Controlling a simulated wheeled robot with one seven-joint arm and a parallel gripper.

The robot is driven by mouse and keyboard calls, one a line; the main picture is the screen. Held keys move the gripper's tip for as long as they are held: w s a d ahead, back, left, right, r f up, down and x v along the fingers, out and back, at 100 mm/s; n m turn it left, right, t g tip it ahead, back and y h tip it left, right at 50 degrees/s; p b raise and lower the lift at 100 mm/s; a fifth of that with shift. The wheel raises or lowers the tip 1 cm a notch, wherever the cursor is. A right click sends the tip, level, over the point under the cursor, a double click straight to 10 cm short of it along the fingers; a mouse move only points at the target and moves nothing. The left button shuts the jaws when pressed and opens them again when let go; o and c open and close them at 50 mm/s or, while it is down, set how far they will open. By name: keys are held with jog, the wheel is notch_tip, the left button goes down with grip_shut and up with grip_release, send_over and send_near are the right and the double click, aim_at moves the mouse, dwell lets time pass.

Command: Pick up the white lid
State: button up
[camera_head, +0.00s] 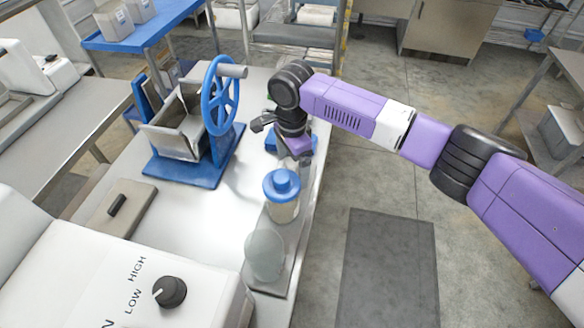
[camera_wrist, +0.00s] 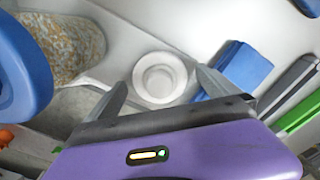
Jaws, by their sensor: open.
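The white lid (camera_wrist: 149,91) is a round, stepped white piece on the pale tabletop in the wrist view. It shows between the two dark fingers of my gripper (camera_wrist: 160,79), which are spread apart with nothing held. Height between fingertips and lid is hard to tell. In the head view my gripper (camera_head: 297,150) hangs over the table's right edge, beyond the blue-topped jar, and I cannot make out the lid there.
A jar with a blue top (camera_head: 282,184) and a clear domed vessel (camera_head: 265,252) stand nearer along the right edge. A blue block (camera_wrist: 240,68) lies right of the lid. A hopper with a blue handwheel (camera_head: 222,95) stands left of my gripper.

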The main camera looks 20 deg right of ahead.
jog(key=c, duration=1.4)
jog(key=shift+r, duration=0.15)
